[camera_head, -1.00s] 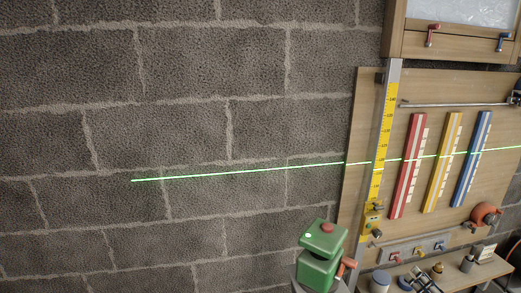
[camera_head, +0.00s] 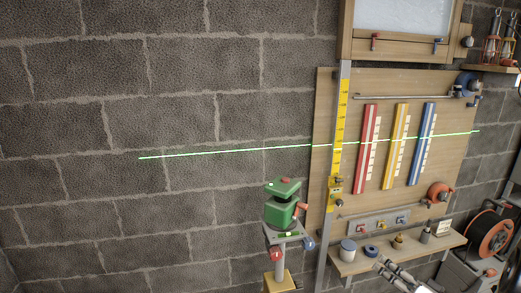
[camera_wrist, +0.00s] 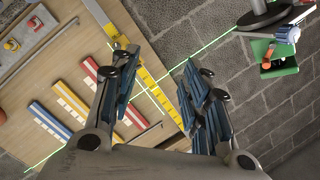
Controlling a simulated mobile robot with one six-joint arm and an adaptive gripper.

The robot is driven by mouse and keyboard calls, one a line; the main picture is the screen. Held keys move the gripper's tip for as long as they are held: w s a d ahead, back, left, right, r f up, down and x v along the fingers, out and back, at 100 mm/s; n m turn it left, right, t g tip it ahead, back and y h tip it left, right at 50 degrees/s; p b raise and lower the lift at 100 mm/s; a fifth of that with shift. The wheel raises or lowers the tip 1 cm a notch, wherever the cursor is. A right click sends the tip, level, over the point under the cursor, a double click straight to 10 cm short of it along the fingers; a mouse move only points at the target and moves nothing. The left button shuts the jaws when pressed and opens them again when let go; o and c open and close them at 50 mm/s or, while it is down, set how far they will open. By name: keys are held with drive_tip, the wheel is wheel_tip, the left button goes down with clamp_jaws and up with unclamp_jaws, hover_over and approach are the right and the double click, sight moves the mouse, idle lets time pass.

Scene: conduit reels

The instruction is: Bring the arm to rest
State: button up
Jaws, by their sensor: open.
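My gripper (camera_wrist: 158,82) fills the lower middle of the wrist view. Its two blue-padded fingers stand well apart and nothing is between them. In the head view what appears to be my gripper (camera_head: 388,270) shows at the bottom right, in front of the wooden shelf (camera_head: 352,268). In the wrist view the wooden board (camera_wrist: 78,45) lies behind and to the left of the fingers, and the yellow scale (camera_wrist: 152,88) shows between them.
A green device (camera_head: 281,212) stands on a post left of the board. Red (camera_head: 367,148), yellow (camera_head: 396,146) and blue (camera_head: 421,145) strips hang on the board. A green laser line (camera_head: 230,151) crosses the wall. An orange reel (camera_head: 488,235) stands at right. The left wall is bare.

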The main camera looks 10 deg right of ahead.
drive_tip(key=s+a+r+n+g+y, duration=0.2)
drive_tip(key=a+r+g, duration=0.1)
drive_tip(key=a, duration=0.6)
drive_tip(key=s+a+r+n+g+y, duration=0.15)
drive_tip(key=a+r+g, duration=0.25)
drive_tip(key=a, duration=0.5)
drive_tip(key=s+a+r+n+g+y, duration=0.1)
drive_tip(key=s+a+r+g, duration=0.2)
drive_tip(key=a, duration=0.5)
drive_tip(key=s+a+r+n+g+h, duration=0.1)
drive_tip(key=s+a+g+h, duration=0.1)
drive_tip(key=s+a, duration=0.35)
drive_tip(key=s+a+r+n+g+h, duration=0.1)
drive_tip(key=s+a+g+h, duration=0.1)
drive_tip(key=s, duration=0.6)
drive_tip(key=s+d+r+t+h, duration=0.1)
drive_tip(key=s+d+t+h, duration=0.1)
drive_tip(key=s+h, duration=0.4)
drive_tip(key=shift+s+d+r+m, duration=0.15)
drive_tip(key=shift+s+d+m, duration=0.3)
drive_tip(key=shift+s+d, duration=0.25)
